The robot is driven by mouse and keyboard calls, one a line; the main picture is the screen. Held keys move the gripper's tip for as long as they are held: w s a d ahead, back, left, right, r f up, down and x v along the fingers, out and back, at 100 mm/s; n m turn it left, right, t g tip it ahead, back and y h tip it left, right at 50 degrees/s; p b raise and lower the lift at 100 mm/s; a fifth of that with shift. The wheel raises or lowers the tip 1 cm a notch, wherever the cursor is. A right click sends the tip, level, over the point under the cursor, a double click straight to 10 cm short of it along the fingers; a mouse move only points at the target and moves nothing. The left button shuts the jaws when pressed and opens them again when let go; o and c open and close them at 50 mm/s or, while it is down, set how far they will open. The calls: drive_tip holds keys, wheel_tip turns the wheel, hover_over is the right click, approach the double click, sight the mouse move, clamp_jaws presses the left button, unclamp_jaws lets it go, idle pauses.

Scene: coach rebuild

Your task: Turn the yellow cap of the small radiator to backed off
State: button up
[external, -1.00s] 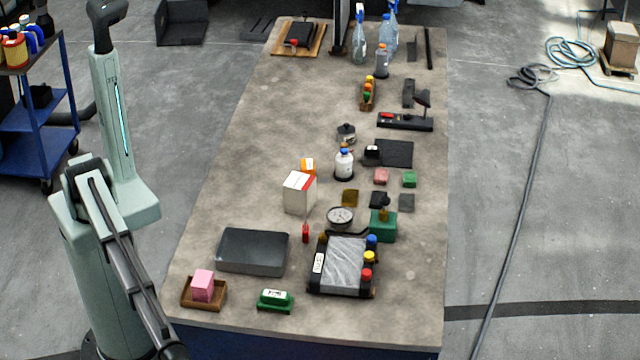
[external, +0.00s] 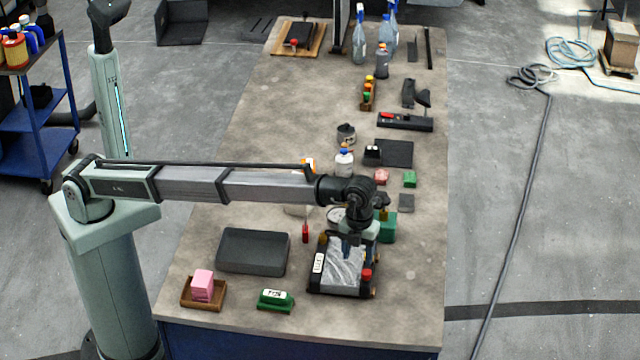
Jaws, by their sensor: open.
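The small radiator (external: 343,272) lies on the bench near its front, a grey ribbed core in a black frame with a white label on its left side. A red cap (external: 366,274) shows on its right side. The yellow cap and the blue cap are hidden behind my gripper now. My gripper (external: 352,250) is open and hangs pointing down over the upper right part of the radiator. I cannot tell whether its fingers touch anything.
A dark grey tray (external: 252,252) lies left of the radiator. A pink block stack in a wooden tray (external: 204,292) and a green block (external: 275,300) are at the front. A green box (external: 388,228) stands close behind my gripper. The bench's right front is clear.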

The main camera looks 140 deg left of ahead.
drive_tip(key=s+a+r, duration=0.5)
drive_tip(key=a+r, duration=0.1)
drive_tip(key=a, duration=0.2)
drive_tip(key=shift+n, duration=0.3)
wheel_tip(320, 180, down, 14)
drive_tip(key=shift+a+r, duration=0.1)
clamp_jaws()
